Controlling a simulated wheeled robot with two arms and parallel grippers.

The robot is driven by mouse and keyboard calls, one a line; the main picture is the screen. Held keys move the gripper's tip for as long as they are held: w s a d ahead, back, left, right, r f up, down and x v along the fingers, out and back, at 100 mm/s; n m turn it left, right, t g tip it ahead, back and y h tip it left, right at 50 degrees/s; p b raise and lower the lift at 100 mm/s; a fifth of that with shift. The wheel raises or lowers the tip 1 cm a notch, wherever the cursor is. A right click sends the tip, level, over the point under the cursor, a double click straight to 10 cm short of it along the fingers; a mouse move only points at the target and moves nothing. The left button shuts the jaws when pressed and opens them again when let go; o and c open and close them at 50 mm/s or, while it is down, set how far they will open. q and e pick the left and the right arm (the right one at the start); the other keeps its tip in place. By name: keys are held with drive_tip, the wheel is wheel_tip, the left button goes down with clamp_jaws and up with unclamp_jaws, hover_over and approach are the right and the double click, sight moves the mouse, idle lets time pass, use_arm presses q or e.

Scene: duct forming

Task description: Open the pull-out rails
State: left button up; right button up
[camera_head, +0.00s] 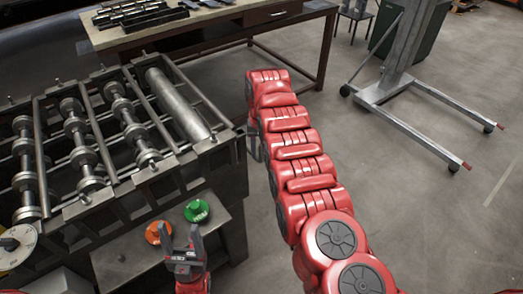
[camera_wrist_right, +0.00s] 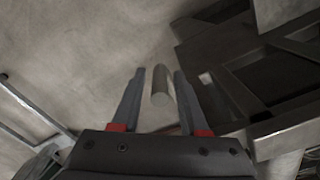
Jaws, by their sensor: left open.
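The duct forming machine (camera_head: 112,205) stands at the left in the head view. In the right wrist view a short grey metal bar (camera_wrist_right: 161,88) lies between the fingers of my right gripper (camera_wrist_right: 160,72), with a gap on each side. The fingers are apart and not closed on it. In the head view my red right arm reaches to the machine's right side, and its gripper is mostly hidden there. I cannot tell how far any rail is pulled out. My left gripper (camera_head: 181,232) is open and empty, at the machine's front beside the buttons.
An orange button (camera_head: 157,232) and a green button (camera_head: 196,211) sit on the machine's front shelf. Rollers (camera_head: 178,104) lie on top of it. A workbench (camera_head: 205,16) stands behind. A grey wheeled lift (camera_head: 400,95) stands at the back right.

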clamp_jaws()
idle(1.2)
